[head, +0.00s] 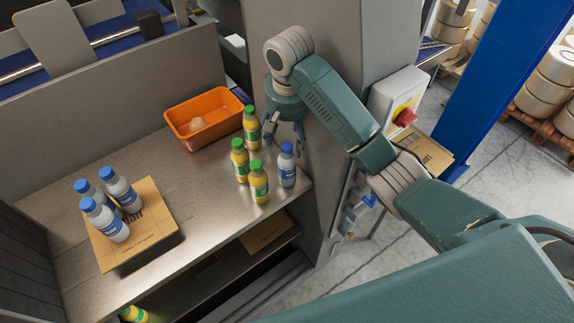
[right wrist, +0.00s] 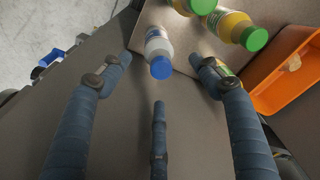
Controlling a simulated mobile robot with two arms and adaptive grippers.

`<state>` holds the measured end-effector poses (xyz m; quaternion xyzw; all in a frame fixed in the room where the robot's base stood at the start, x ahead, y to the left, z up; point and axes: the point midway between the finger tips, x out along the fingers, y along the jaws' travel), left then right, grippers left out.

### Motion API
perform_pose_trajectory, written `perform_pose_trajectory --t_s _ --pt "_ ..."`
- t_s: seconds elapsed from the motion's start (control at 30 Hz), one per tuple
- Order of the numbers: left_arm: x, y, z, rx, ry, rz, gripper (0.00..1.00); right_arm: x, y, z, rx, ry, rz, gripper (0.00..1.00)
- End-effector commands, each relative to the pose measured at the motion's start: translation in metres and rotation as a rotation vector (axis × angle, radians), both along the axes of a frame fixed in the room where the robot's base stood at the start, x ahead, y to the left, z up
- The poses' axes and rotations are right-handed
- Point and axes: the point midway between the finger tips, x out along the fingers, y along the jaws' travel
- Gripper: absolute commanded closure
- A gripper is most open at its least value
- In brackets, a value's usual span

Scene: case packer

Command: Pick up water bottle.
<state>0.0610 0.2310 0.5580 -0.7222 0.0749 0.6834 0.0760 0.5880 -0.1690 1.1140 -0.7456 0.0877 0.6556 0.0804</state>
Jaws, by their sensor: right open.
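A water bottle (head: 287,164) with a blue cap stands upright at the right end of the metal counter. It also shows in the right wrist view (right wrist: 158,48), between and beyond the spread fingers. My right gripper (head: 285,138) is open and empty, just above and behind this bottle, apart from it; its fingers also show in the right wrist view (right wrist: 155,85). Several more water bottles (head: 111,229) stand together on a cardboard box (head: 150,250) at the left of the counter. My left gripper is not in view.
Several green-capped juice bottles (head: 259,183) stand close to the left of the water bottle; they also show in the right wrist view (right wrist: 232,27). An orange bin (head: 190,140) sits behind them. A grey wall rises at the right.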

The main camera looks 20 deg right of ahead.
Motion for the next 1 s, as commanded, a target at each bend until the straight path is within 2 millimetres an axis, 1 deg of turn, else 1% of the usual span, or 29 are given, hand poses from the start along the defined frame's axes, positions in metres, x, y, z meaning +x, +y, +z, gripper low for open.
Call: perform_pose_trajectory --t_s 0.07,0.13,0.27,0.33,0.4,0.5,0.6,0.7,0.83,0.87,0.9,0.97,1.0 --pt "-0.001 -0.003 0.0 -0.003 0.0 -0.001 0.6 -0.001 0.0 -0.007 0.002 0.006 -0.002 0.37" --pt "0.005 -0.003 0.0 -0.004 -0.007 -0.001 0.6 -0.001 -0.001 -0.01 0.0 0.008 -0.003 0.37" --pt "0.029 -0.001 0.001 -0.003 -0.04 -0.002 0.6 0.0 -0.002 -0.021 -0.003 0.009 -0.004 0.37" --pt "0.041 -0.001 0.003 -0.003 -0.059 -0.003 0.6 0.001 -0.002 -0.032 -0.002 0.011 -0.004 0.37" --pt "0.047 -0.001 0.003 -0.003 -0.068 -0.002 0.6 0.002 -0.003 -0.043 -0.002 0.01 -0.003 0.37" --pt "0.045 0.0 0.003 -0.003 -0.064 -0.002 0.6 0.004 -0.003 -0.056 -0.003 0.009 -0.003 0.37" --pt "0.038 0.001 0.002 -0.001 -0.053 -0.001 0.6 0.005 -0.003 -0.062 -0.002 0.007 -0.001 0.37" --pt "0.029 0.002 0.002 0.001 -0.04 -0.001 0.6 0.006 -0.003 -0.064 -0.003 0.006 -0.001 0.37" --pt "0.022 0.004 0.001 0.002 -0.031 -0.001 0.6 0.006 -0.003 -0.064 -0.003 0.006 -0.001 0.37" --pt "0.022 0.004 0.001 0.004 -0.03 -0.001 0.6 0.006 -0.003 -0.064 -0.003 0.006 -0.001 0.41" --pt "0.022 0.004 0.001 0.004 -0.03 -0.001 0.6 0.006 -0.003 -0.064 -0.003 0.006 -0.001 0.49" --pt "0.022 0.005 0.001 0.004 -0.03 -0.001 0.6 0.006 -0.003 -0.063 -0.003 0.006 -0.001 0.61" --pt "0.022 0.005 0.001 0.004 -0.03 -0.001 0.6 0.006 -0.003 -0.063 -0.002 0.006 -0.001 0.69"
